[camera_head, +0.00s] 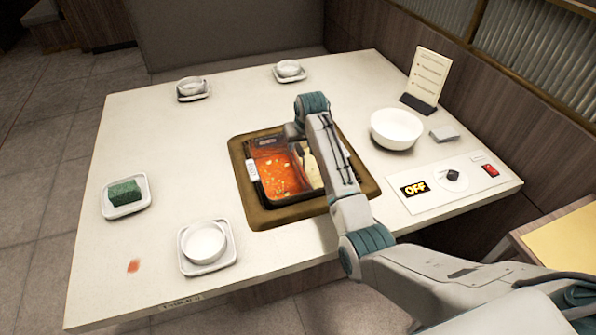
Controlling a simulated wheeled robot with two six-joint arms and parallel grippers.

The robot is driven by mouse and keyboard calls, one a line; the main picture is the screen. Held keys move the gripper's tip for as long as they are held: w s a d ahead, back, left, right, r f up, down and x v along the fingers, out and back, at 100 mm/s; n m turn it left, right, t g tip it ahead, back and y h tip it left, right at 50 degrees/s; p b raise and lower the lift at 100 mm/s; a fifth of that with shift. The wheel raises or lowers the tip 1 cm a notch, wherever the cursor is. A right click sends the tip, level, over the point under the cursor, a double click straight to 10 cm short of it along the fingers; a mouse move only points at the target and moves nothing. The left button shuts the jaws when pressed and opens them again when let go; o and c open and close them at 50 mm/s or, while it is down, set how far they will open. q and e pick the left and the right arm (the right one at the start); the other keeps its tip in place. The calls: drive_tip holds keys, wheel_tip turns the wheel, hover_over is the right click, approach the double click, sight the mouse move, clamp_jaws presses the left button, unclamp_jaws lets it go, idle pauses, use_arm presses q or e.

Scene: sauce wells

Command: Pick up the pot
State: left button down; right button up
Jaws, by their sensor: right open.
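The pot (282,175) sits in a square brown-rimmed well in the table. One side holds red broth with pale bits, and the other a lighter broth. A pale handle-like piece (252,171) shows on its left side. My right arm reaches in from the lower right and crosses over the pot's right part, hiding some of it. My right gripper (293,131) is at the pot's far edge, open; its fingertips are small and mostly hidden, and I cannot tell whether they touch the pot. My left gripper is not in view.
White bowls on saucers stand at the front (206,242), back left (190,86) and back (289,69). A green sponge (124,193) lies on a dish at left, near a red stain (133,266). A large bowl (396,128), menu stand (427,76) and control panel (448,183) are at right.

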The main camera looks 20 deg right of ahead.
sight(298, 146)
drive_tip(key=shift+w+p+x, duration=0.25)
drive_tip(key=shift+p+x, duration=0.25)
drive_tip(key=shift+x, duration=1.95)
drive_tip(key=shift+c, duration=0.3)
clamp_jaws()
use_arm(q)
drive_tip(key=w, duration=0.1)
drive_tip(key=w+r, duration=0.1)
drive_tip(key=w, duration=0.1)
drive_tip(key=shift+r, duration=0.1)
use_arm(e)
drive_tip(key=shift+w+r, duration=0.15)
